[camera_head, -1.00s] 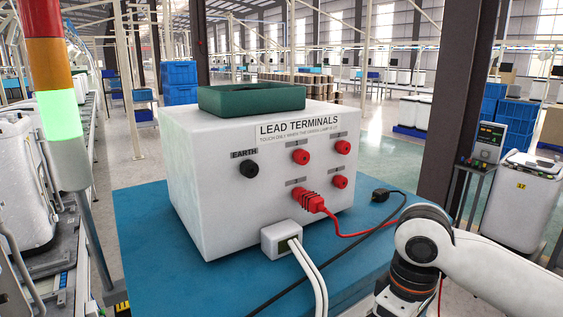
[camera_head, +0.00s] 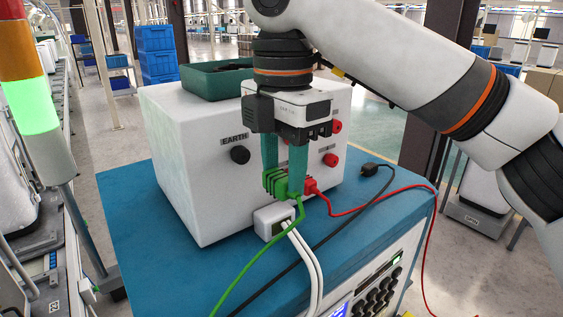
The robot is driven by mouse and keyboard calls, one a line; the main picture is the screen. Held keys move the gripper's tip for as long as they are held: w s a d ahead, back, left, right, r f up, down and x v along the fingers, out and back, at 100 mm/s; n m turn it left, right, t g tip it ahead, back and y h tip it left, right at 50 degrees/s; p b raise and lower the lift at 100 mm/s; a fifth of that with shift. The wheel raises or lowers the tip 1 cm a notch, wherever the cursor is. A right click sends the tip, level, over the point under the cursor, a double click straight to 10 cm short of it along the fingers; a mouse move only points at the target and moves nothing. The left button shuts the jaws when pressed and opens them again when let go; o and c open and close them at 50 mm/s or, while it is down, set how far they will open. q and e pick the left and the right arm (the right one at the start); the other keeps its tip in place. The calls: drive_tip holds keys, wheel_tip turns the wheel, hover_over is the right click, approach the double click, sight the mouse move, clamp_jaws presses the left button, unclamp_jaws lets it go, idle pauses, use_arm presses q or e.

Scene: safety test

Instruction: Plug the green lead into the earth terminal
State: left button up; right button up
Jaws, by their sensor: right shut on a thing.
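The white lead terminals box (camera_head: 185,165) stands on a blue-topped bench (camera_head: 140,225). Its black earth terminal (camera_head: 240,155) is at the left of the front panel, under the EARTH label, with nothing in it. My right gripper (camera_head: 284,180) points down in front of the panel. Its teal fingers are shut on the green plug (camera_head: 273,184) of the green lead (camera_head: 246,262). The plug is right of and below the earth terminal, apart from it. The gripper hides most of the panel's middle and part of the red sockets. My left gripper is out of view.
A red plug (camera_head: 311,187) sits just right of the green one, at the panel. A white connector (camera_head: 272,222) with white cables is below. A black plug (camera_head: 369,170) and cable lie on the bench. A stack light (camera_head: 32,107) at left is lit green. A green tray (camera_head: 218,80) tops the box.

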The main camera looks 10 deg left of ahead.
drive_tip(key=shift+w, duration=0.1)
drive_tip(key=shift+w+a+p, duration=1.6)
drive_tip(key=shift+w+a, duration=0.4)
drive_tip(key=shift+a, duration=0.05)
drive_tip(key=shift+w+a, duration=0.2)
drive_tip(key=shift+w, duration=0.05)
idle(1.4)
drive_tip(key=shift+w+r, duration=0.15)
drive_tip(key=shift+r, duration=0.25)
idle(0.5)
